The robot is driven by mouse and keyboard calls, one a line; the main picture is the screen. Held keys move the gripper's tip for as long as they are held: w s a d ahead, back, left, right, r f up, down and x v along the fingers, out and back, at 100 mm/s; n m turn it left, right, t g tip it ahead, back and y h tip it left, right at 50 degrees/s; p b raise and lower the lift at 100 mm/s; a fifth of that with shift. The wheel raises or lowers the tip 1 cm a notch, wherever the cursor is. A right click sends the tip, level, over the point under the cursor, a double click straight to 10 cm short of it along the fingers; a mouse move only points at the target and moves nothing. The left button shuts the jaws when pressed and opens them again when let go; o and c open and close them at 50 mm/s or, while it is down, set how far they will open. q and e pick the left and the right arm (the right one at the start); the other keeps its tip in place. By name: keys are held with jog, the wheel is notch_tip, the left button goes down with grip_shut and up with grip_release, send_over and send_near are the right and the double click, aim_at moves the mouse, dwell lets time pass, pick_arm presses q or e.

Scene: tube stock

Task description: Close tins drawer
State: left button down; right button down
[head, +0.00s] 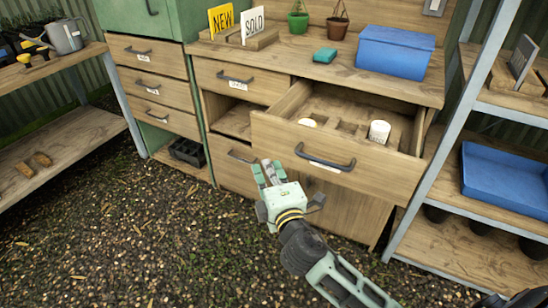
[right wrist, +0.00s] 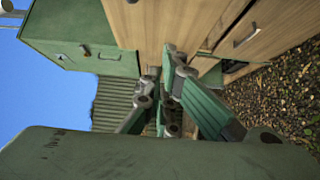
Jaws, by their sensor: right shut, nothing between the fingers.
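The open wooden drawer (head: 385,170) juts out from the bench, with a dark bar handle (head: 325,160) and a pale label strip on its front. A white cylindrical tin (head: 380,131) stands inside at the right. A pale round item (head: 307,122) sits inside further left, partly hidden by the drawer front. My right gripper (head: 266,170) is shut and empty, by the lower left of the drawer front. I cannot tell whether it touches. Its closed fingers also show in the right wrist view (right wrist: 162,92), near wooden panels. My left gripper is not in view.
The bench top holds a blue box (head: 395,52), a small teal block (head: 325,55), two pots and signs. Other drawers (head: 240,80) at the left are shut. A metal-framed shelf with a blue tray (head: 505,180) stands close at right. The gravel floor in front is clear.

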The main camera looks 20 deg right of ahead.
aim_at(275, 157)
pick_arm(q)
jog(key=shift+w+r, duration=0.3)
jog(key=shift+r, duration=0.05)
pick_arm(e)
jog(key=shift+w+d, duration=1.55)
jog(key=shift+w, duration=0.25)
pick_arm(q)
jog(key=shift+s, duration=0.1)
